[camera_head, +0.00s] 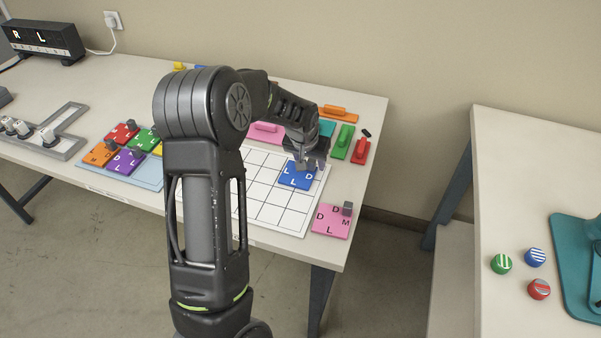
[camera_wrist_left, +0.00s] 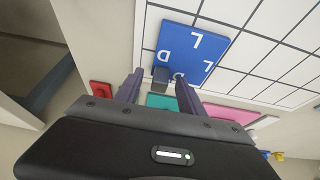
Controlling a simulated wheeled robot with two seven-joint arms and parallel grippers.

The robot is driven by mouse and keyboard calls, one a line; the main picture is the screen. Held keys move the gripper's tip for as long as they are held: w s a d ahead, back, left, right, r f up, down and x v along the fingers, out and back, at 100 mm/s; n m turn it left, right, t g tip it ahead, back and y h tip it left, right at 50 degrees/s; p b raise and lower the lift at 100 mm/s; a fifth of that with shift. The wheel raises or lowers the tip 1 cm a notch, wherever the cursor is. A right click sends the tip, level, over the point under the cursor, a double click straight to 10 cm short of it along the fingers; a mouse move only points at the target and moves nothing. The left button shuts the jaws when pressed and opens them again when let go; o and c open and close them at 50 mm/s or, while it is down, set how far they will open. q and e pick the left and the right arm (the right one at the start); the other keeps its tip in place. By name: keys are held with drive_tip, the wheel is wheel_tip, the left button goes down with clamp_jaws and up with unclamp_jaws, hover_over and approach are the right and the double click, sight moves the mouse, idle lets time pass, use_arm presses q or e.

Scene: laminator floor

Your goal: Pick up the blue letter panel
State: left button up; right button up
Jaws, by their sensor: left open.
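The blue letter panel (camera_head: 292,181) lies at the right side of the white grid board (camera_head: 262,208) in the head view, partly covered by my left gripper (camera_head: 310,163). It carries white letters. In the left wrist view the blue panel (camera_wrist_left: 192,45) shows with a small grey knob (camera_wrist_left: 161,75) at its near edge. My left gripper (camera_wrist_left: 158,84) is open there, one finger on each side of the knob; I cannot tell whether either finger touches it. My right gripper is in neither view.
A pink letter panel (camera_head: 331,222) lies at the table's front right corner. Orange, red, green and purple panels (camera_head: 125,161) sit on a light blue mat (camera_head: 152,180) at left. Coloured handled blocks (camera_head: 342,141) stand behind the board. A second table (camera_head: 515,170) is at right.

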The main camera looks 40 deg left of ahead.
use_arm(q)
clamp_jaws()
idle(0.5)
idle(0.9)
